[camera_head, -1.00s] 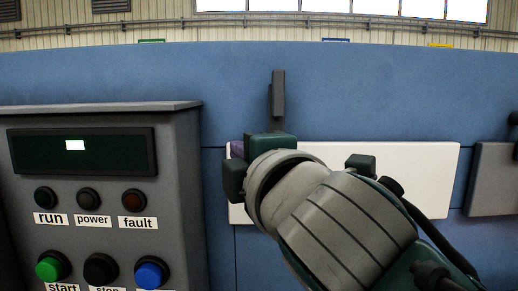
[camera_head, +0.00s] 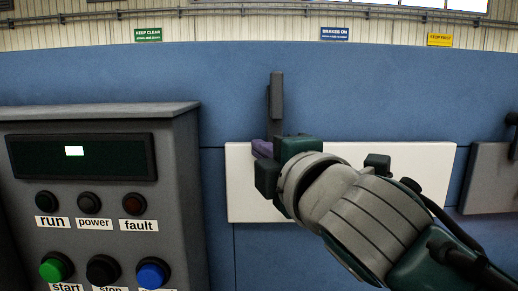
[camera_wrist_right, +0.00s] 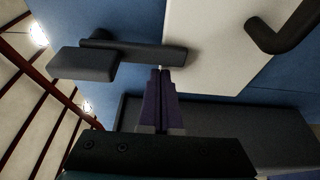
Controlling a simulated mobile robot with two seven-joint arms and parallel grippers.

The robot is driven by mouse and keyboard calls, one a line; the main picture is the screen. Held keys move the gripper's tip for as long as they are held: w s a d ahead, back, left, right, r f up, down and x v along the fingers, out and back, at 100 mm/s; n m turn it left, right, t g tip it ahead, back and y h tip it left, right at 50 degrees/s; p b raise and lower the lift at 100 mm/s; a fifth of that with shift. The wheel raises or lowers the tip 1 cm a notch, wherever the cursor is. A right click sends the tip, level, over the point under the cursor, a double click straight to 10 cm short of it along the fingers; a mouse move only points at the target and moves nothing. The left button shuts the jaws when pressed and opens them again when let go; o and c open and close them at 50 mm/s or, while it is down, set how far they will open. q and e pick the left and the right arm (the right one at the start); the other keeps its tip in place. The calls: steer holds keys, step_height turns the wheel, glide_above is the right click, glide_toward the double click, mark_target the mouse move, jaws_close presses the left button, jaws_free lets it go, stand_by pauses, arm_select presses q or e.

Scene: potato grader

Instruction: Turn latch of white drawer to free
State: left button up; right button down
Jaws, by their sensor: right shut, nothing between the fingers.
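The white drawer (camera_head: 405,160) has a plain white front set in the blue panel. Its dark latch (camera_head: 276,96) stands upright above the drawer's top edge. In the right wrist view, the latch (camera_wrist_right: 136,53) is a bar with a thicker block at one end, and its other end lies over the white drawer front (camera_wrist_right: 215,50). My right gripper (camera_head: 262,148) is shut and empty, with purple fingers at the lower part of the latch. In the wrist view, the fingertips (camera_wrist_right: 160,70) are at the bar's edge; I cannot tell whether they touch. My left gripper is not in view.
A grey control box (camera_head: 100,150) with buttons and a display stands at the left. A dark bent handle (camera_wrist_right: 290,25) sticks out of the drawer front in the wrist view. A grey drawer front (camera_head: 490,180) is at the right. The blue panel above is clear.

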steer(key=shift+d+n+p, duration=0.2)
steer(key=shift+n+p, duration=0.1)
steer(key=shift+p, duration=0.1)
steer(key=shift+d, duration=0.1)
steer(key=d+r+n+g+h+p, duration=0.1)
steer(key=d+n+p, duration=0.1)
steer(key=p, duration=0.4)
steer(key=d+r+n+h+p, duration=0.1)
steer(key=d+r+n+p, duration=0.1)
steer(key=n+p, duration=0.3)
steer(key=d+r+n+g+h+p, duration=0.1)
steer(key=d+n+h+p, duration=0.1)
steer(key=p, duration=0.6)
steer(key=shift+d+r+n+g, duration=0.15)
steer(key=shift+d+n+g, duration=0.15)
steer(key=shift+d+n, duration=0.65)
steer(key=d+r+n+h+p, duration=0.1)
steer(key=p, duration=0.1)
steer(key=shift+r+n+p, duration=0.15)
steer(key=shift+n+p, duration=0.2)
steer(key=shift+p, duration=0.05)
steer(key=shift+r+p, duration=0.25)
steer(key=shift+p, duration=0.2)
